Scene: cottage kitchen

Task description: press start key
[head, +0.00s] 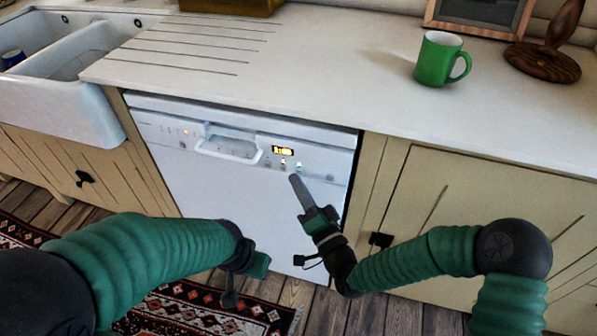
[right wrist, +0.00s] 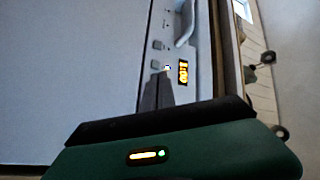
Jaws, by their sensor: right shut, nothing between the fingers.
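The white dishwasher (head: 245,195) is closed under the worktop. Its front panel has a lit amber display (head: 283,150) and a row of small keys (head: 283,163) below it; their labels are too small to read, so I cannot tell which is start. My right gripper (head: 295,181) is shut and empty, its tip just below the right end of the keys. In the right wrist view the shut fingers (right wrist: 158,85) point at the panel beside the display (right wrist: 183,72) and hide part of the key row; contact cannot be told. My left gripper (head: 258,266) hangs low before the dishwasher, its fingers unclear.
The dishwasher's handle (head: 228,149) is left of the display. A green mug (head: 437,62) and a dark wooden stand (head: 545,62) are on the pale worktop (head: 330,75). A white sink (head: 62,105) is at the left. A patterned rug (head: 205,312) lies on the floor.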

